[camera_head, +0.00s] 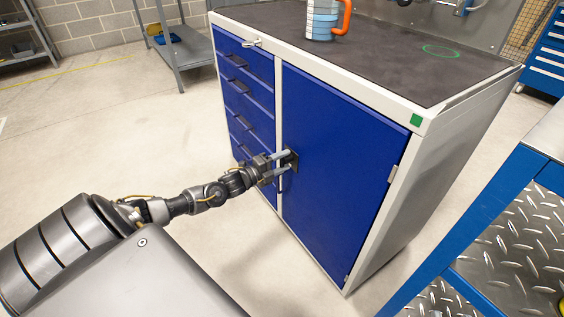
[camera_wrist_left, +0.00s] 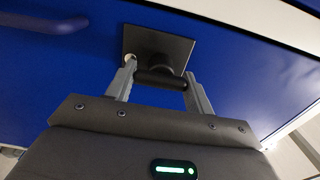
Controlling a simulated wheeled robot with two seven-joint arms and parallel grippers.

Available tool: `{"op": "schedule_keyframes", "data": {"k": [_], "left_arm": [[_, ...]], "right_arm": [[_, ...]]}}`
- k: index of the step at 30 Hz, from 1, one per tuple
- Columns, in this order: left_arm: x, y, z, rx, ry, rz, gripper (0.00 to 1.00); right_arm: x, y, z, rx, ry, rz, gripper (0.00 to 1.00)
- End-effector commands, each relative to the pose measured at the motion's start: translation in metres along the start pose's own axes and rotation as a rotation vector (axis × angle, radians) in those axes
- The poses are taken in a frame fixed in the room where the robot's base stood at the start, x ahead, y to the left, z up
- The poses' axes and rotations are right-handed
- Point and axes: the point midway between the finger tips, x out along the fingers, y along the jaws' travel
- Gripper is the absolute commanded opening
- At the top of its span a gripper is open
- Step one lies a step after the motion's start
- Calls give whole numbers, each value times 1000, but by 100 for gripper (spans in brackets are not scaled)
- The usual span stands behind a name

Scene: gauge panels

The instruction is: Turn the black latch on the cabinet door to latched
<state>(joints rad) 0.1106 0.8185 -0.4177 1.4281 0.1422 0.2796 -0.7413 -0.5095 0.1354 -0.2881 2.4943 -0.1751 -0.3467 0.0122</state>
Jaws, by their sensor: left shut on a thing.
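The cabinet door (camera_head: 335,165) is a blue panel in a light grey frame, and it looks shut. The black latch (camera_head: 292,160) sits at the door's left edge. In the left wrist view the latch (camera_wrist_left: 160,78) shows as a dark bar on a round hub, on a dark square plate (camera_wrist_left: 158,45). My left gripper (camera_head: 285,163) reaches the latch from the left. In the left wrist view the gripper's fingers (camera_wrist_left: 160,82) are at the two ends of the bar, shut on it. The fingers partly cover the latch in the head view. My right gripper is not in view.
Blue drawers (camera_head: 250,100) with dark handles fill the cabinet's left side. On its dark top (camera_head: 385,60) stands a light blue object with an orange handle (camera_head: 324,18). A blue-framed shelf with metal tread plate (camera_head: 520,240) stands at the right. Floor is clear at the left.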

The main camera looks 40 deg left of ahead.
Motion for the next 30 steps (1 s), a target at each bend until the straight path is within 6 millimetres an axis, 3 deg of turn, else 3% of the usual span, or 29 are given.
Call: {"op": "schedule_keyframes", "data": {"k": [13,14,18,26,30], "left_arm": [[0,0,0,12,0,1,30],[0,0,0,12,0,1,57],[0,0,0,11,0,1,75],[0,0,0,9,0,1,75],[-10,0,0,9,1,3,75]], "right_arm": [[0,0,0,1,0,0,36],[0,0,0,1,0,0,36],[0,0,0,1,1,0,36],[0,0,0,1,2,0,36],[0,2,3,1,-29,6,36]]}}
